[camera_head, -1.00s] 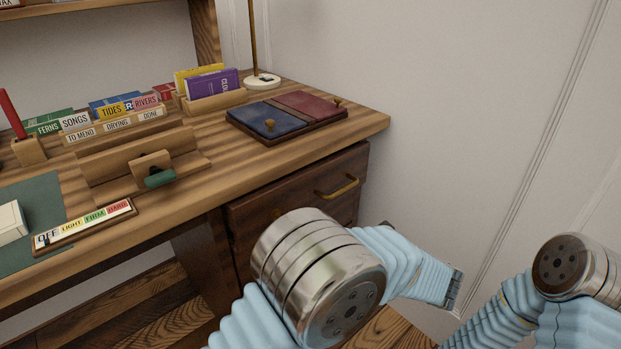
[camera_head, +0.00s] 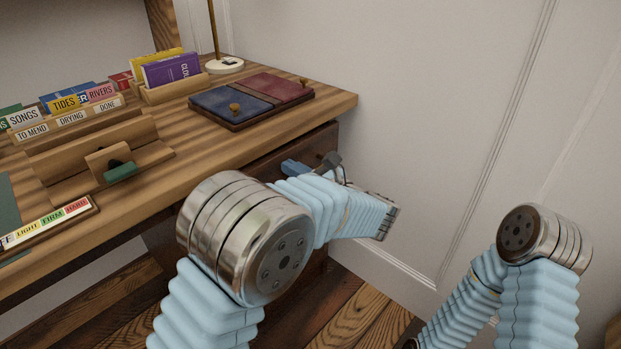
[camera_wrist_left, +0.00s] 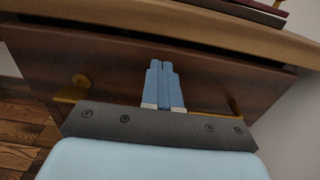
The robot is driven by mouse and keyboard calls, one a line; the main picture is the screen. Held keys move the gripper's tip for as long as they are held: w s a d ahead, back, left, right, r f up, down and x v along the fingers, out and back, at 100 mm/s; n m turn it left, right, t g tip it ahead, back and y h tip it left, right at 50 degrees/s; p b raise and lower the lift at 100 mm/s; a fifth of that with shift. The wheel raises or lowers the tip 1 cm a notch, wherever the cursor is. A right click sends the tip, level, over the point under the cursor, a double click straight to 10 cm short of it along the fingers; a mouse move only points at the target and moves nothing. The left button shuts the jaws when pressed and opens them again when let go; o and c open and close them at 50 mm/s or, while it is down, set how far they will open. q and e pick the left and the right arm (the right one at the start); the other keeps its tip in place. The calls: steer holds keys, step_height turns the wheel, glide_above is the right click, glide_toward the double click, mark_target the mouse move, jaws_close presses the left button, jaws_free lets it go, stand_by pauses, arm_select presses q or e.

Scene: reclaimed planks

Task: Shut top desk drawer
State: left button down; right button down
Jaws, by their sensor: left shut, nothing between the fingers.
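The top desk drawer (camera_head: 262,172) has a dark wood front under the right end of the desktop. In the left wrist view its front (camera_wrist_left: 215,88) fills the middle, with a dark gap between its top edge and the desktop. I cannot tell how far out it stands. Its brass handle (camera_wrist_left: 72,92) runs behind my gripper, so its middle is hidden. My left gripper (camera_head: 289,166) is at the drawer front. Its blue fingers (camera_wrist_left: 162,72) are together and empty, pointing at the front between the handle's ends. Contact is unclear. My right gripper is out of view.
The desktop (camera_head: 225,147) holds a blue and red tray (camera_head: 252,100), book and card holders, and a lamp base (camera_head: 224,65). A white panelled wall (camera_head: 400,120) stands right of the desk. Plank floor (camera_head: 362,310) lies below.

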mark_target(280, 161)
arm_select(q)
steer(key=shift+w+a, duration=0.35)
steer(key=shift+a, duration=0.1)
steer(key=p+x, duration=0.1)
steer(key=x, duration=0.3)
steer(key=shift+r, duration=0.1)
steer(key=shift+w+a, duration=0.1)
steer(key=shift+a, duration=0.15)
steer(key=shift+r, duration=0.1)
